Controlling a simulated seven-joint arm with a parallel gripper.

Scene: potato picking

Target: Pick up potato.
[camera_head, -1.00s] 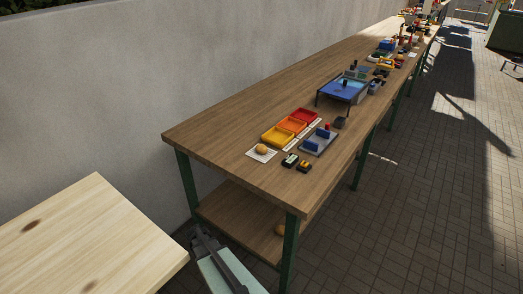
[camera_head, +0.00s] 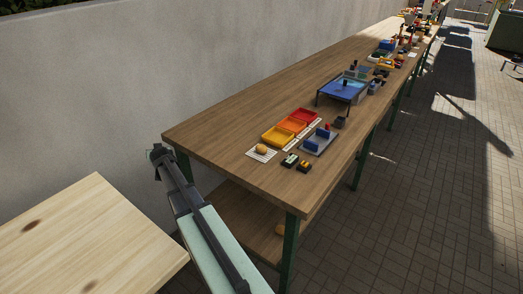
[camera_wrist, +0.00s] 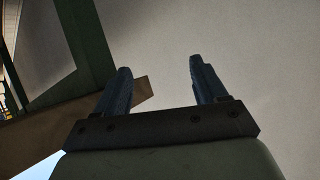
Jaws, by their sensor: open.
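A small tan potato (camera_head: 262,148) lies on a white striped mat (camera_head: 270,156) near the close end of the long wooden table. A second small tan thing, partly cut off by a table leg, lies on the lower shelf (camera_head: 238,208); I cannot tell if it is a potato. My gripper (camera_head: 156,152) is at the left of the table's near left corner, well apart from the potato, with the grey wall behind it. In the wrist view my gripper (camera_wrist: 160,72) has its two dark fingers spread apart with nothing between them. The potato does not show in that view.
Yellow, orange and red trays (camera_head: 292,125) and a grey tray with blue blocks (camera_head: 318,141) stand beyond the mat. Two small dark items (camera_head: 297,162) sit near it. A green table leg (camera_head: 289,250) and a pale wooden board (camera_head: 80,235) are close. The table's near left is bare.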

